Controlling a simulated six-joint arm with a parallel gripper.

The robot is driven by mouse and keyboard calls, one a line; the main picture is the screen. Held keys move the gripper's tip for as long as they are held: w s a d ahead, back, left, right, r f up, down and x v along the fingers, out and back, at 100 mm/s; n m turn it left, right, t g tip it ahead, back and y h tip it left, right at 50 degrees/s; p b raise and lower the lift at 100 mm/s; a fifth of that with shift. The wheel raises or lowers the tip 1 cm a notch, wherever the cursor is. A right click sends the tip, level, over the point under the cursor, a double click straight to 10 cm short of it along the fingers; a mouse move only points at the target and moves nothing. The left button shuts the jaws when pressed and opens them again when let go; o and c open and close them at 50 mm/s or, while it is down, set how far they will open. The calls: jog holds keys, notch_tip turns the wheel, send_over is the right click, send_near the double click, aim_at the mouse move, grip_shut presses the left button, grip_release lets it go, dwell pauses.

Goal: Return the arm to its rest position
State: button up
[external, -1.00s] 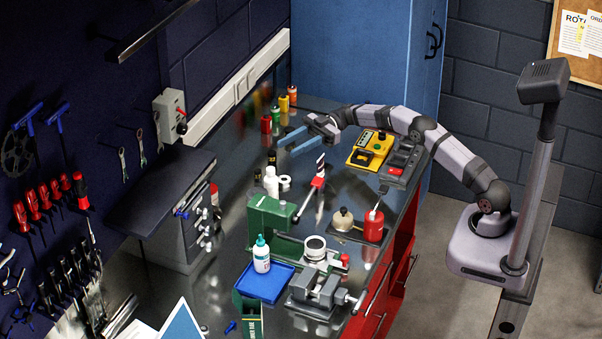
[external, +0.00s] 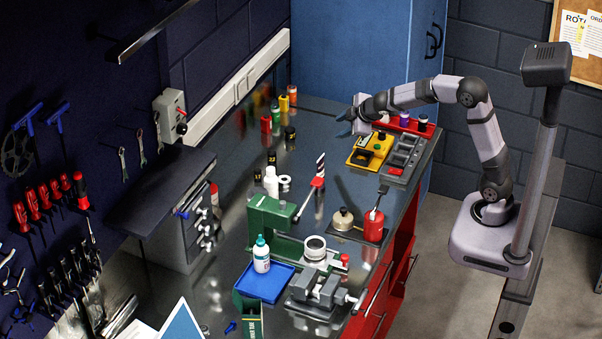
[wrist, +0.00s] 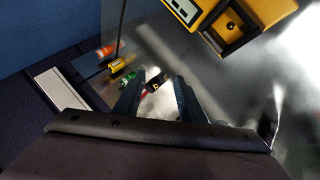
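My gripper (external: 346,119) is raised above the far part of the bench, left of the yellow device, and turned to the left. In the wrist view its two dark blue fingers (wrist: 157,98) are spread apart with nothing held between them. A small black bottle with a yellow label (wrist: 154,83) shows beyond the gap between the fingertips. In the external view a black bottle (external: 290,139) stands on the bench, apart from the gripper. My arm is bent up at the elbow above the bench's right edge.
Small coloured bottles (external: 276,114) stand at the back left. The blue cabinet (external: 365,50) rises behind. Mid-bench holds a red-tipped tool (external: 318,172).

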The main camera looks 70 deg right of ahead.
jog(key=s+f+g, duration=0.1)
jog(key=s+g, duration=0.1)
jog(key=s, duration=0.5)
jog(key=s+a+f+g, duration=0.1)
jog(key=s+g, duration=0.2)
jog(key=s, duration=0.5)
jog(key=s+f+n+g+p, duration=0.1)
jog(key=s+g, duration=0.1)
jog(key=s, duration=0.5)
jog(key=shift+s+a+f+g+h, duration=0.1)
jog(key=shift+s+a+g+h, duration=0.2)
jog(key=shift+s+a, duration=0.1)
jog(key=s+a+f+m+y, duration=0.4)
jog(key=s+a+f+m, duration=0.3)
jog(key=a, duration=0.6)
jog(key=shift+s+f+y, duration=0.15)
jog(key=shift+s+y, duration=0.15)
jog(key=shift+s, duration=0.95)
jog(key=shift+a, duration=0.1)
